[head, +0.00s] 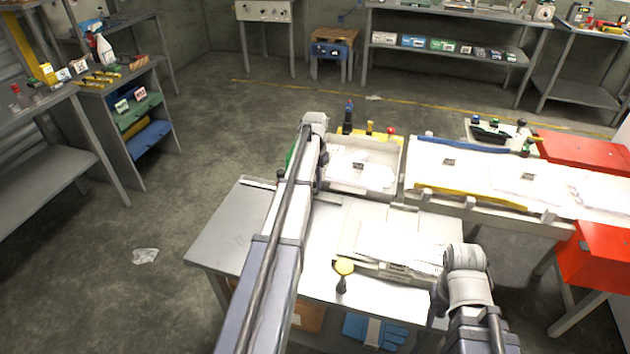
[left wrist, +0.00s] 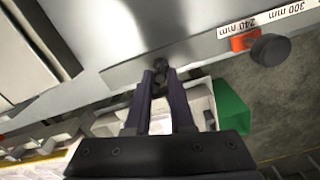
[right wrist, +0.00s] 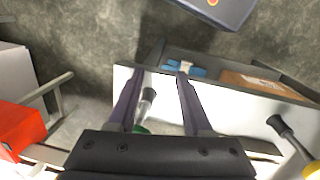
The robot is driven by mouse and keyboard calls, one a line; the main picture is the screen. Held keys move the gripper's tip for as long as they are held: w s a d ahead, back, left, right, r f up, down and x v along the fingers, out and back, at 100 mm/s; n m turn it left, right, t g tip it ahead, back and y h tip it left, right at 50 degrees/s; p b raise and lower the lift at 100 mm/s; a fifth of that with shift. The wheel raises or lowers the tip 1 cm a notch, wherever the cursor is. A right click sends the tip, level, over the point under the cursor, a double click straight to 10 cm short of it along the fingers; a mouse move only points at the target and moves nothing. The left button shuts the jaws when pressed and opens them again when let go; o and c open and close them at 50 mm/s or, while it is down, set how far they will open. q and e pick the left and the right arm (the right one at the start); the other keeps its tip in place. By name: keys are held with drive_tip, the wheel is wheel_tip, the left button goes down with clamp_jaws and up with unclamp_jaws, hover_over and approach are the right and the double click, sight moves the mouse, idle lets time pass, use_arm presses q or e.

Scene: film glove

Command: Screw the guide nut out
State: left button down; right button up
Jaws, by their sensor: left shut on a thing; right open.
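My left gripper (left wrist: 160,72) is shut on a small dark nut (left wrist: 159,63) at the edge of a grey metal panel (left wrist: 190,45) in the left wrist view. Its fingers cover part of the nut, so its full shape is hidden. This looks like the guide nut. A larger black knob (left wrist: 270,49) sits to the right, beside a red marker (left wrist: 243,42) at the 240 mm label.
Red boxes (head: 600,255) stand at the right. The floor left of the bench is mostly clear.

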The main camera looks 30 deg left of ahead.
use_arm(q)
drive_tip(key=n, duration=0.4)
drive_tip(key=shift+n, duration=0.3)
drive_tip(key=n, duration=0.3)
drive_tip(key=shift+n, duration=0.4)
drive_tip(key=n, duration=1)
drive_tip(key=shift+n, duration=0.4)
drive_tip(key=n, duration=0.3)
drive_tip(key=shift+n, duration=0.3)
drive_tip(key=n, duration=0.4)
drive_tip(key=shift+n, duration=1.6)
